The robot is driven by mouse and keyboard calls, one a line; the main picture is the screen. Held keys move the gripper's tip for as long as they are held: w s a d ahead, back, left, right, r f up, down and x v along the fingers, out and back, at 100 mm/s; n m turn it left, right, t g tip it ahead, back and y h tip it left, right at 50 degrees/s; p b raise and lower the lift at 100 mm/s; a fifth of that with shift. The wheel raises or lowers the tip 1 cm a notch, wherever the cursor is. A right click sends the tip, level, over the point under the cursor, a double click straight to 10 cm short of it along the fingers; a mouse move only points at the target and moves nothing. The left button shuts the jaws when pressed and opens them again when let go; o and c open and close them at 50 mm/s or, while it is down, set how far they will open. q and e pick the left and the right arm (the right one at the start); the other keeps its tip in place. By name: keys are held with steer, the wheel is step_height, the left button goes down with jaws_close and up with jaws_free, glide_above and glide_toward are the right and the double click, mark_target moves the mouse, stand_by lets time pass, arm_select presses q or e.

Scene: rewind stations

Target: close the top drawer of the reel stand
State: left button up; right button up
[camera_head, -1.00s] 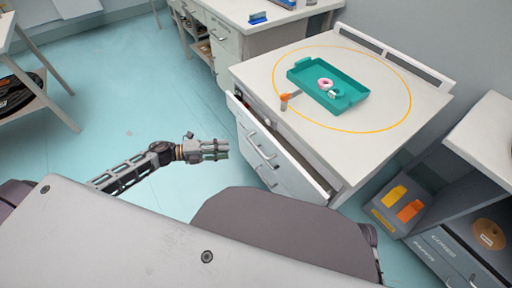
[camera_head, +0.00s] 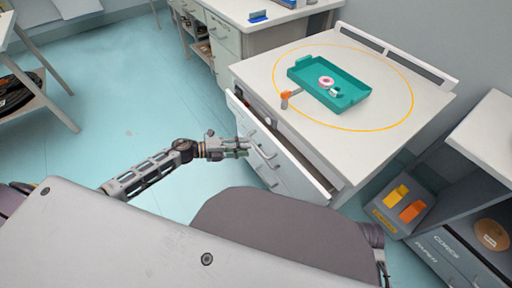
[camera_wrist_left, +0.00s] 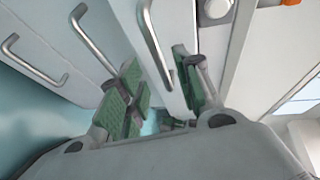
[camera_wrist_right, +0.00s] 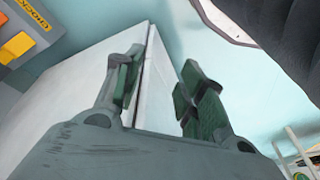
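The white reel stand (camera_head: 300,75) is at the right of the head view. Its top drawer (camera_head: 285,146) stands partly open, with a gap behind its front. My left gripper (camera_head: 244,147) is at the drawer fronts, near a bar handle (camera_head: 263,151). In the left wrist view my left gripper (camera_wrist_left: 163,85) has its green-padded fingers apart, with the nearest handle (camera_wrist_left: 153,40) ahead between them; contact is unclear. My right gripper (camera_wrist_right: 160,92) is open in the right wrist view, fingers either side of a white vertical edge. My body hides it in the head view.
A teal tray (camera_head: 353,98) with a pink ring sits on the stand top inside a yellow circle. An orange-topped object (camera_head: 286,98) stands near the front edge. A grey bin (camera_head: 387,222) and a cabinet (camera_head: 485,145) stand at right.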

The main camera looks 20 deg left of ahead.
mark_target(256, 146)
arm_select(q)
steer(key=shift+b+x, duration=0.45)
steer(key=shift+x, duration=2.35)
arm_select(e)
steer(key=shift+s+a+r, duration=0.15)
steer(key=shift+s+r, duration=0.1)
steer(key=shift+r, duration=0.4)
arm_select(q)
steer(key=c, duration=0.6)
jaws_close()
arm_select(e)
steer(key=shift+w+r, duration=0.15)
steer(key=shift+w, duration=0.25)
